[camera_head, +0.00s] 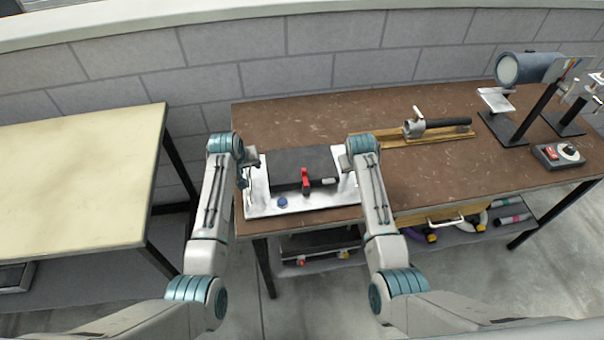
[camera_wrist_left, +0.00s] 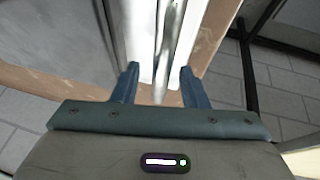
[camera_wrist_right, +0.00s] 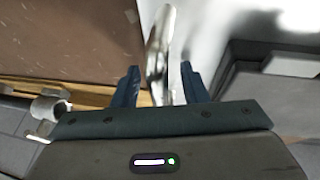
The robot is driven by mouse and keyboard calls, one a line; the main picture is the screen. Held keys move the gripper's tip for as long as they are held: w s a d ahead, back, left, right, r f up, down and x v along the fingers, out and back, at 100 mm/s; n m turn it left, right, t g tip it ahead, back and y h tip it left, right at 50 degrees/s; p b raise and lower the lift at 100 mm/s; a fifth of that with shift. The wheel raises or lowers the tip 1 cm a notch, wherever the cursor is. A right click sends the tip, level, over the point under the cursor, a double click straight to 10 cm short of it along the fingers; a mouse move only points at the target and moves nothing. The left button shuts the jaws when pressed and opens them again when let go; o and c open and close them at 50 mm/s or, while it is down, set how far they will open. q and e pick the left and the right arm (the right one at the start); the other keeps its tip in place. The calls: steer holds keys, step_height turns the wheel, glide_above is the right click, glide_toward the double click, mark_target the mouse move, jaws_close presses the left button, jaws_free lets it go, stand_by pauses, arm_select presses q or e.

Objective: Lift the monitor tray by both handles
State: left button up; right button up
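The monitor tray (camera_head: 322,199) is silver-white and lies flat on the brown bench, with a dark flat panel (camera_head: 300,160) on it. My left gripper (camera_head: 248,172) is at the tray's left end. In the left wrist view its open fingers (camera_wrist_left: 160,84) stand on both sides of a metal handle bar (camera_wrist_left: 168,45), with gaps visible. My right gripper is at the tray's right end, its fingers mostly hidden by the wrist in the head view. In the right wrist view its open fingers (camera_wrist_right: 160,84) straddle the other handle (camera_wrist_right: 160,40), apart from it.
A red clamp-like part (camera_head: 305,181) and a blue knob (camera_head: 282,202) sit on the tray. Behind and right are a black-handled tool (camera_head: 440,125) on a wooden strip, a blue cylinder on a stand (camera_head: 528,68) and a switch box (camera_head: 558,154). A cream table (camera_head: 75,185) stands left.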

arm_select(q)
steer(key=shift+c, duration=0.3)
arm_select(e)
steer(key=shift+c, duration=0.4)
arm_select(q)
jaws_close()
arm_select(e)
jaws_close()
arm_select(q)
steer(key=shift+r, duration=0.1)
arm_select(e)
steer(key=shift+w+r, duration=0.1)
